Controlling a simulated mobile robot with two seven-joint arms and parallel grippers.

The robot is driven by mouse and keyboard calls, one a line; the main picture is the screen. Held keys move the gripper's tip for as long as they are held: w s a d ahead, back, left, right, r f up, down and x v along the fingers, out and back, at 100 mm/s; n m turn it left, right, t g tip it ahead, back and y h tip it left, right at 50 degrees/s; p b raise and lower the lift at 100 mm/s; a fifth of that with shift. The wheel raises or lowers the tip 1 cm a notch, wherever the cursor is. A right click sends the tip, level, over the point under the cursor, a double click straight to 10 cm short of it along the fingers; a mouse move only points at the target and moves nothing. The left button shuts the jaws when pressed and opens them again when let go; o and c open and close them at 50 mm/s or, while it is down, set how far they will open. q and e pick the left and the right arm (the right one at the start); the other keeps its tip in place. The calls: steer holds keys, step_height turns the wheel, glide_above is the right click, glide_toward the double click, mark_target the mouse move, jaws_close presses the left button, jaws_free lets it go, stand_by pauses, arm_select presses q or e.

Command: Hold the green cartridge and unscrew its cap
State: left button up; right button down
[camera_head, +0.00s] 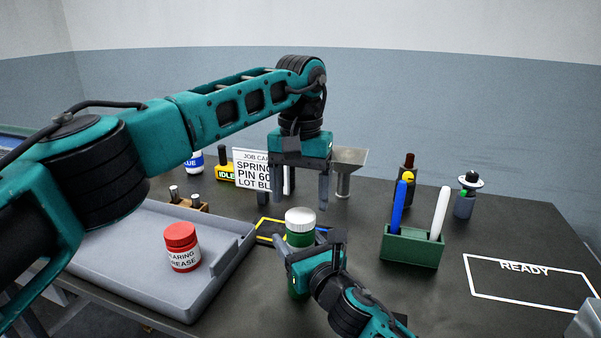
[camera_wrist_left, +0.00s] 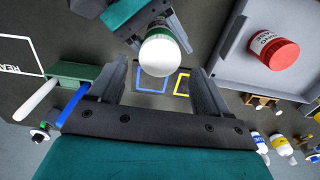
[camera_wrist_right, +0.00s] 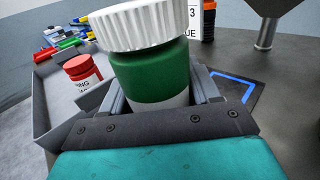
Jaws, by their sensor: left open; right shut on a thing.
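The green cartridge (camera_head: 299,239) stands upright with its ribbed white cap (camera_head: 300,219) on top. My right gripper (camera_head: 312,254) is shut around the cartridge's body below the cap; the right wrist view shows the green body (camera_wrist_right: 156,75) between its fingers and the white cap (camera_wrist_right: 140,25) above. My left gripper (camera_head: 308,182) is open and empty, pointing down above the cap and apart from it. In the left wrist view, the cap (camera_wrist_left: 160,54) shows beyond the gap between the open left fingers (camera_wrist_left: 163,85).
A grey tray (camera_head: 150,285) with a red bearing grease jar (camera_head: 182,247) is at left. A green holder (camera_head: 412,248) with a blue and a white pen stands right of the cartridge. A job card (camera_head: 260,170) and a funnel (camera_head: 347,165) stand behind. The outlined READY area (camera_head: 520,283) is empty.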

mark_target(301, 215)
arm_select(q)
steer(key=shift+f, duration=1.9)
steer(key=shift+c, duration=0.4)
